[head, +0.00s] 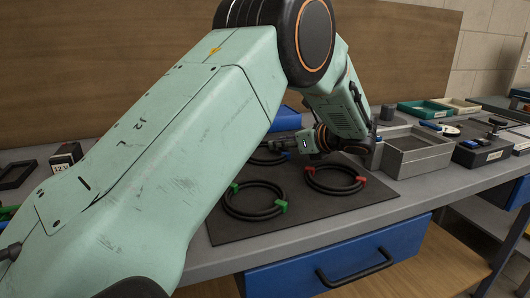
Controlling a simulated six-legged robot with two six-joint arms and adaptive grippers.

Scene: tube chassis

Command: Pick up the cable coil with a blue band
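A black cable coil (268,162) lies at the back of the dark mat (290,228). My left arm and gripper hide much of it, and a small touch of blue shows beside it. My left gripper (276,145) is over or just behind this coil; I cannot tell whether it touches it. Its fingers are small and partly hidden, so I cannot tell if they are open or shut. A coil with green bands (254,217) lies at the front left, and a coil with red bands (337,192) lies to its right. My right gripper is not in view.
A blue bin (286,119) stands behind the mat. A grey metal tray (416,153) is to the right, with a green tray (424,109) and a dark tool case (483,145) beyond. A blue drawer (340,262) is below the bench's front edge. My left arm crosses the bench.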

